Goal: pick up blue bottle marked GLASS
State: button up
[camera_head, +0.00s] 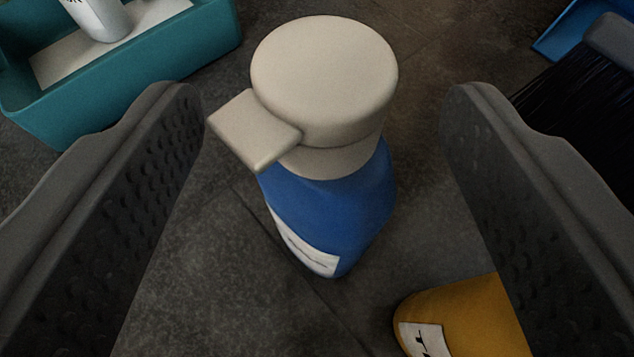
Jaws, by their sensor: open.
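A blue bottle (335,205) with a white pump-style cap (322,75) stands upright on the dark tiled floor, seen from above. Its white label (305,247) faces the lower left and its text cannot be read from here. My gripper (325,110) is open, with one dark finger on each side of the bottle. There is a gap between the bottle and each finger, and neither seems to touch it. The cap's spout points left, close to the left finger.
A yellow container (465,315) with a partly visible label stands at the lower right, partly behind the right finger. A teal bin (190,55) holding a white bottle (97,15) is at the upper left. A dark brush (570,115) and a blue dustpan-like piece (570,28) lie at the upper right.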

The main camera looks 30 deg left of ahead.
jog(key=b+x, duration=0.1)
jog(key=x, duration=0.2)
jog(key=shift+w+a+f, duration=0.1)
jog(key=shift+w+f, duration=0.1)
jog(key=shift+w, duration=0.05)
grip_shut()
jog(key=shift+r, duration=0.15)
